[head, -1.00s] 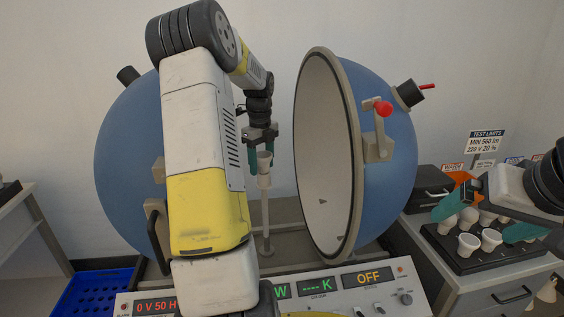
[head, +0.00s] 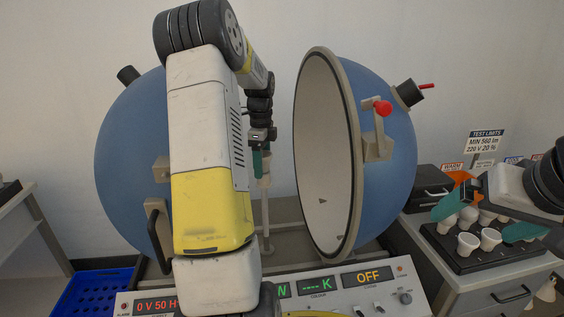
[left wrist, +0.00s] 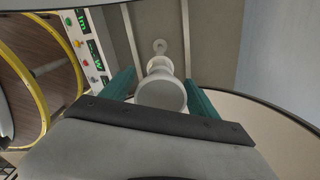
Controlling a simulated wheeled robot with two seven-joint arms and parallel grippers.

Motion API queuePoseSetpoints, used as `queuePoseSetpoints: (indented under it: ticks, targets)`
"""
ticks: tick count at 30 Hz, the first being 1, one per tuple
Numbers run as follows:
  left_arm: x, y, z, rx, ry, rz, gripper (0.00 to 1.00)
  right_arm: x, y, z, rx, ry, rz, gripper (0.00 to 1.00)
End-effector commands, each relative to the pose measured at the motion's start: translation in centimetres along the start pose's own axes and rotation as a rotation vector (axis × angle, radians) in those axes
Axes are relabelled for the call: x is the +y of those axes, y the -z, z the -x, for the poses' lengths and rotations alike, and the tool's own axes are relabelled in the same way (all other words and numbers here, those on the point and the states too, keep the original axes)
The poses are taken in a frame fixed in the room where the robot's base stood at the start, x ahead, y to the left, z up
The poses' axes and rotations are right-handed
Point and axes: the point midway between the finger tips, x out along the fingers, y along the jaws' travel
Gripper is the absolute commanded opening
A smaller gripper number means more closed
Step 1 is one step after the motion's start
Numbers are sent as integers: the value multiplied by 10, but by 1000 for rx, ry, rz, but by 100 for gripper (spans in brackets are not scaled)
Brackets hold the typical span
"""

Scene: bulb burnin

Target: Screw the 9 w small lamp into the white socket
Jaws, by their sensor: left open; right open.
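My left gripper (head: 262,165) is inside the open sphere at the top of a thin upright post (head: 265,222). In the left wrist view its two teal fingers (left wrist: 162,95) are apart, one on each side of a white lamp (left wrist: 161,93). The lamp sits in line with the post, over the white socket (head: 265,182). How deep it sits in the socket is hidden, and its wattage cannot be read. My right gripper (head: 485,219) is open above the lamp tray at the right, with white lamps between and below its fingers.
Blue sphere halves stand left (head: 125,160) and right (head: 385,165) of the post. A control panel (head: 340,290) lies in front, its display reading OFF. The black tray (head: 465,262) holds several white lamps. A blue crate (head: 95,292) is at lower left.

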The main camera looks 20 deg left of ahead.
Motion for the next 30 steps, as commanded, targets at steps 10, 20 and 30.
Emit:
queuePoseSetpoints:
  ticks: [10, 20, 30]
  targets:
    - [1, 4, 0, 0, 0, 579, 69, 0, 0, 0, 0, 0, 0, 100]
    - [2, 7, 0, 0, 0, 1136, 69, 0, 0, 0, 0, 0, 0, 100]
    - [2, 8, 0, 1, -1, 1470, 69, 0, 0, 0, 0, 0, 0, 100]
